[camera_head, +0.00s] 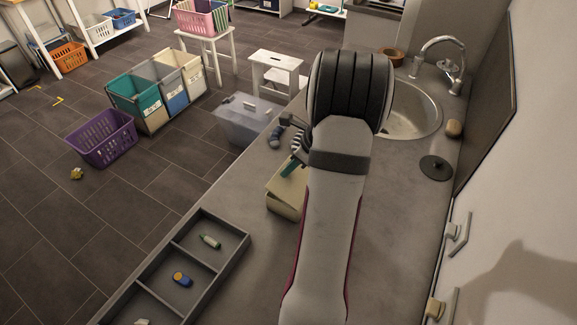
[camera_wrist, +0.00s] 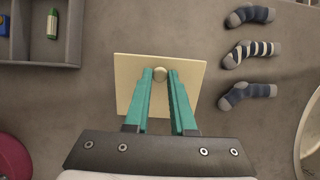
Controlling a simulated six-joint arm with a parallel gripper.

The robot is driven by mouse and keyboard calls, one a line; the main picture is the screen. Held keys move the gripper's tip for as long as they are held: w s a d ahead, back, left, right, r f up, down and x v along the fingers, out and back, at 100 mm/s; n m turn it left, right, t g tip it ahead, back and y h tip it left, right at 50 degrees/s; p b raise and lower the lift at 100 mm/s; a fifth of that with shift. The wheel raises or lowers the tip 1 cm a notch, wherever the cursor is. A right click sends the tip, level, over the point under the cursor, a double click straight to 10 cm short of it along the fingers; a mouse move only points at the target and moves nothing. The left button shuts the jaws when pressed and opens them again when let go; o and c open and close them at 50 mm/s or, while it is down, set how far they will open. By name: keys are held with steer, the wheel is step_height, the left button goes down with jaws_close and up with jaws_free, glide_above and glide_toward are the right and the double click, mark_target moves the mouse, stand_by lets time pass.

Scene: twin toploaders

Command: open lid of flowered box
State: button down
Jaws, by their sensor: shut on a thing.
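A cream box (camera_head: 283,206) stands on the grey counter, left of my arm, which hides its right side. No flower pattern shows on it. Its square cream lid (camera_wrist: 130,83) fills the middle of the wrist view, with a round knob (camera_wrist: 160,73) on top. My gripper (camera_head: 292,168) has green fingers at the lid in the head view. In the wrist view the fingertips (camera_wrist: 159,78) are on either side of the knob, shut on it. I cannot tell whether the lid rests on the box or is raised.
A grey divided tray (camera_head: 225,262) with small items lies nearer on the counter. The sink (camera_head: 415,110) and a dark round disc (camera_head: 436,168) are farther right. Bare counter lies right of my arm.

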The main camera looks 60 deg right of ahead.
steer(key=s+t, duration=0.1)
steer(key=s+r+t, duration=0.1)
steer(key=shift+t, duration=0.3)
steer(key=s+t, duration=0.2)
steer(key=t, duration=0.1)
steer(key=shift+s+r+t, duration=0.3)
steer(key=shift+r, duration=0.1)
steer(key=shift+s+f+t, duration=0.2)
steer(key=shift+s+t, duration=2)
steer(key=shift+t, duration=0.6)
steer(key=shift+a, duration=0.1)
steer(key=c, duration=0.7)
jaws_free()
steer(key=shift+c, duration=0.2)
steer(key=shift+r, duration=0.1)
